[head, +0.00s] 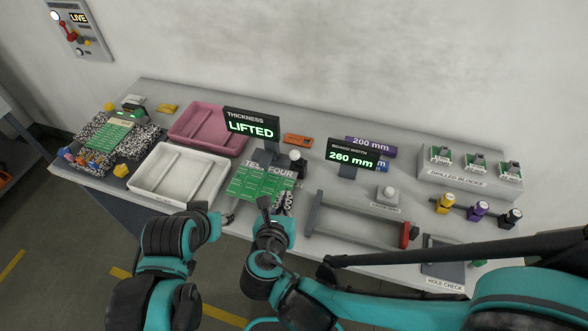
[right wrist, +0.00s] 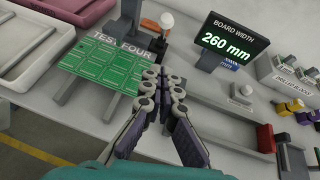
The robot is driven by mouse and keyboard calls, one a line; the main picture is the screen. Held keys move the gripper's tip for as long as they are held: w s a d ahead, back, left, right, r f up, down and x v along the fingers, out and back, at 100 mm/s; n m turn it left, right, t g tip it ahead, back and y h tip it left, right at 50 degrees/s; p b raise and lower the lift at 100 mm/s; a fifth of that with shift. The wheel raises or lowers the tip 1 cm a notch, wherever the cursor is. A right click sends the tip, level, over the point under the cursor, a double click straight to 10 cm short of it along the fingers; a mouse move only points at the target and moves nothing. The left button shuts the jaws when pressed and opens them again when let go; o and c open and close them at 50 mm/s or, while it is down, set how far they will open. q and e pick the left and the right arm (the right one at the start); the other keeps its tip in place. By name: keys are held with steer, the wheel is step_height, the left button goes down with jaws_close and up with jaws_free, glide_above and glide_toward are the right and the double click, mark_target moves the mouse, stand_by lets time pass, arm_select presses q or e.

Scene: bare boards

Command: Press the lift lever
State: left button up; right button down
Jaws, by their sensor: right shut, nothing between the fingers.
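The thickness gauge display (head: 250,124) reads LIFTED in the head view. A pale round knob on a dark post (head: 297,156) stands just right of its stand; it also shows in the right wrist view (right wrist: 165,20). I cannot tell for sure whether this is the lift lever. A green circuit panel (head: 258,184) marked TEST FOUR lies in front of the gauge. My right gripper (head: 274,206) is shut and empty at the panel's near right corner, apart from the knob; its fingers fill the right wrist view (right wrist: 163,80). My left gripper (head: 224,216) is near the table's front edge, its fingers unclear.
A white tray (head: 139,181) and a pink tray (head: 178,124) stand left. The board width display (head: 355,154) reads 260 mm, behind a grey gauge with a red jaw (head: 408,234). Drilled blocks (head: 472,178) stand right. A wall panel (head: 80,38) reads LIVE.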

steer(key=shift+w, duration=0.1)
steer(key=b, duration=0.4)
glide_toward(297, 156)
steer(key=shift+w+f, duration=2.6)
steer(key=shift+w, duration=0.05)
